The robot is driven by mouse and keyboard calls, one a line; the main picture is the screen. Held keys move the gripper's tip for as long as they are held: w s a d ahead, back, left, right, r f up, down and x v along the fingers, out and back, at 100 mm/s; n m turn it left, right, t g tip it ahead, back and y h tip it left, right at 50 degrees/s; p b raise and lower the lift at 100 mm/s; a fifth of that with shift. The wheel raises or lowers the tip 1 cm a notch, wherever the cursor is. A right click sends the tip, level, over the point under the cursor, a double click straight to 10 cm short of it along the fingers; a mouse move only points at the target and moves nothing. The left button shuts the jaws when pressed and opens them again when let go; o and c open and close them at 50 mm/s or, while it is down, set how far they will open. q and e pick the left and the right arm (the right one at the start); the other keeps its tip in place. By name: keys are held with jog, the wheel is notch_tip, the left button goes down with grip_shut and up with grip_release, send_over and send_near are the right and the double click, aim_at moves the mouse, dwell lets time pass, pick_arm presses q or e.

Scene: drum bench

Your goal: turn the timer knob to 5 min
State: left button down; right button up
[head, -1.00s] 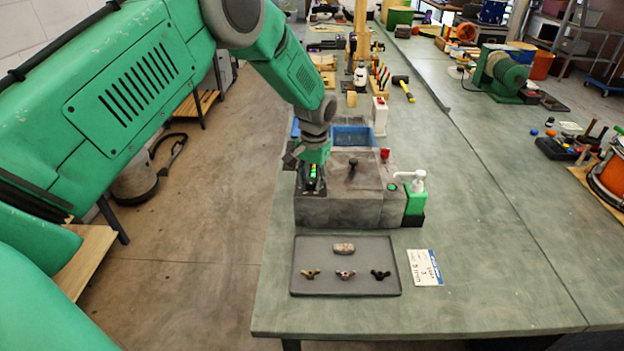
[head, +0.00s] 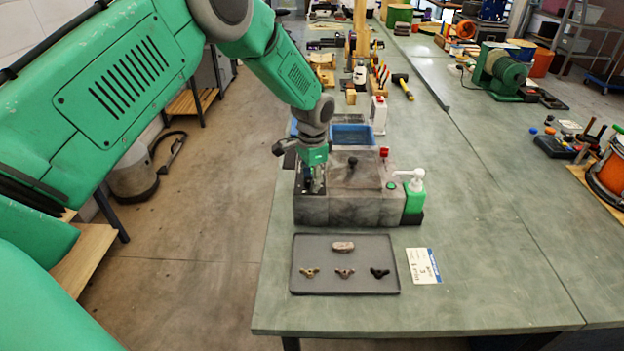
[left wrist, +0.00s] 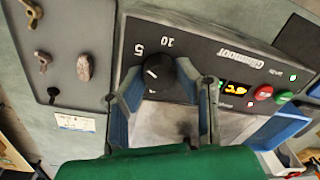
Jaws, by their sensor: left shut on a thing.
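The timer knob (left wrist: 178,76) is black and round with a white pointer line, in the left wrist view. It sits on a dark panel (left wrist: 215,62) printed with 5 and 10. The pointer faces the left of that picture, near the 5 side; its exact mark is hard to tell. My left gripper (left wrist: 162,92) has its blue fingers on either side of the knob, shut on it. In the head view my left gripper (head: 315,186) is at the left top of the grey machine (head: 350,209) and hides the knob. My right gripper is not in view.
A tray (head: 345,244) with a stone-like piece and wing nuts lies in front. A green pump bottle (head: 414,199) stands right of the machine. A card (head: 424,266) lies beside the tray.

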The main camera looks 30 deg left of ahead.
pick_arm(q)
jog(key=shift+w+a+r, duration=0.1)
dwell(0.3)
jog(key=c, duration=1.2)
grip_release()
jog(key=shift+r, duration=0.25)
jog(key=r, duration=1.1)
jog(key=shift+s+d+r, duration=0.1)
jog(key=shift+s+d, duration=0.1)
